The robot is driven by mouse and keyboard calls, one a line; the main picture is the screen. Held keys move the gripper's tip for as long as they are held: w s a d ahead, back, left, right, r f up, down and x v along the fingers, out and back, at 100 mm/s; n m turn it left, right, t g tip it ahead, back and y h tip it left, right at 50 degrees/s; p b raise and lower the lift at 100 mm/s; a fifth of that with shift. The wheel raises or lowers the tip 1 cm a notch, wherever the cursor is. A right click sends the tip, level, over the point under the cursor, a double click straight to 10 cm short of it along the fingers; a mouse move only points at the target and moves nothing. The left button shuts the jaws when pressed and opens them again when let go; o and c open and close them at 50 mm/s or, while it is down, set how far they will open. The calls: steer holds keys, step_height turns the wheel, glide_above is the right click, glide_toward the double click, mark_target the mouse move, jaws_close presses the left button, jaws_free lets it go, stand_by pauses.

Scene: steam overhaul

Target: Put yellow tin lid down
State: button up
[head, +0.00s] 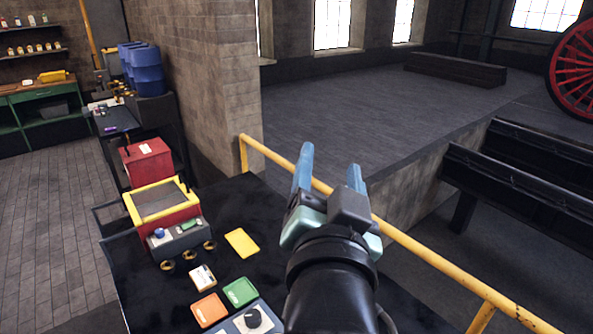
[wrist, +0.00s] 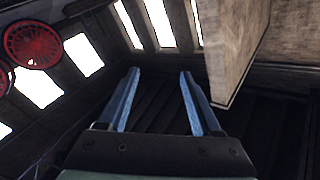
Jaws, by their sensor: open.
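A flat yellow lid (head: 242,242) lies on the dark bench top (head: 225,205) in the head view, left of my arm. My gripper (head: 330,170) is raised above the bench's right side, pointing away toward the hall. Its two blue fingers are apart with nothing between them. In the wrist view the gripper (wrist: 158,90) is also open and empty, facing the windows and roof. The lid does not show in the wrist view.
A green tray (head: 240,292), an orange tray (head: 208,310) and a small white-topped box (head: 202,278) lie near the lid. A red box with yellow rim (head: 160,215) stands behind. A yellow railing (head: 420,255) runs along the bench's right side.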

steer(key=s+a+r+n+t, duration=0.1)
steer(key=s+r+n+t, duration=0.1)
steer(key=r, duration=0.5)
steer(key=s+a+r+n+t+y, duration=0.1)
steer(key=s+r+n+t, duration=0.1)
steer(key=s+r+t, duration=0.2)
steer(key=s+a+r+n+t, duration=0.2)
steer(key=s+r, duration=0.3)
steer(key=r, duration=0.6)
steer(key=shift+s+t+y, duration=0.25)
steer(key=shift+t+y, duration=0.05)
steer(key=shift+t, duration=0.1)
